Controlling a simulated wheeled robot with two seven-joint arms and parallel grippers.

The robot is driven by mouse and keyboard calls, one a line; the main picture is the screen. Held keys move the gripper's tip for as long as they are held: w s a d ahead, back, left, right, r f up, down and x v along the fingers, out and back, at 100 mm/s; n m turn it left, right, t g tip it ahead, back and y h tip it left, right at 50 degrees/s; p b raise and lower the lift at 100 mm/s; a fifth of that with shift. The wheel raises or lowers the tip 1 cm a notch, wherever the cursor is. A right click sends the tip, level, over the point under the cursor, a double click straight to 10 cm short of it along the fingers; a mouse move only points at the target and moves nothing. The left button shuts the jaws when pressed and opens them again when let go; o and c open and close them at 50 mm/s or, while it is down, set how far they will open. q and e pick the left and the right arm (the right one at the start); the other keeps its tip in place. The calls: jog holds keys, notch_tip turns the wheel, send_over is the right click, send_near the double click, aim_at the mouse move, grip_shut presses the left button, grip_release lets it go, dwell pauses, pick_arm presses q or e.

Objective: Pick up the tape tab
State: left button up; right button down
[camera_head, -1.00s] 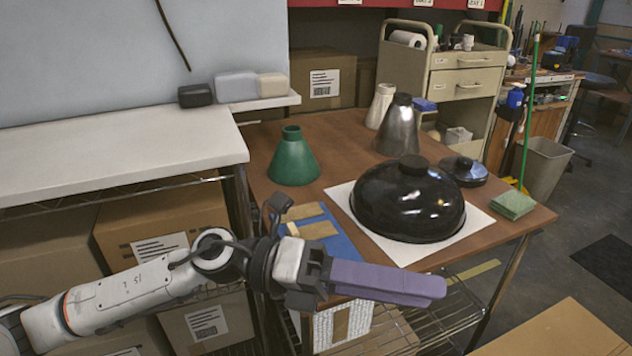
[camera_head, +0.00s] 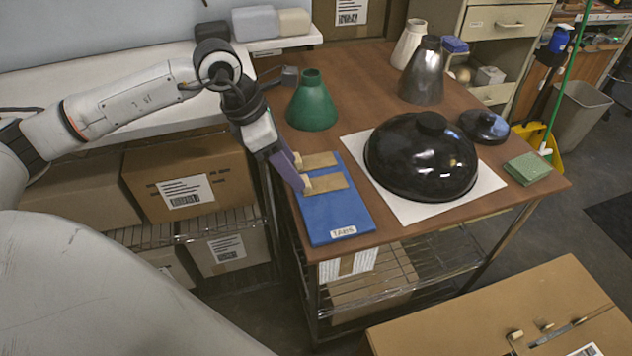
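Two tan tape tabs lie on a blue board labelled "TABS" (camera_head: 343,218) at the left side of the brown table. The far tab (camera_head: 320,160) and the near tab (camera_head: 326,183) each have a paler left end. My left gripper (camera_head: 301,182) points down at the board's left edge, its purple fingertips beside the pale left end of the near tab. I cannot tell whether they touch or grip it, because the fingers overlap in this view. Both tabs appear to lie on the board. My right gripper is not in view.
A green cone (camera_head: 312,104) stands behind the board. A black dome shade (camera_head: 421,158) sits on a white sheet (camera_head: 408,208) to the right. A metal cone (camera_head: 423,75), a black lid (camera_head: 484,125) and a green sponge (camera_head: 527,168) are farther off. A white shelf (camera_head: 95,125) adjoins left.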

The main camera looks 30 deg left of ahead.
pick_arm(q)
jog(key=x, duration=0.5)
jog(key=shift+w+a, duration=0.1)
jog(key=shift+a, duration=0.05)
jog(key=c, duration=0.9)
jog(key=shift+c, duration=0.2)
jog(key=shift+r, duration=0.1)
notch_tip(320, 180, up, 10)
jog(key=shift+p, duration=0.3)
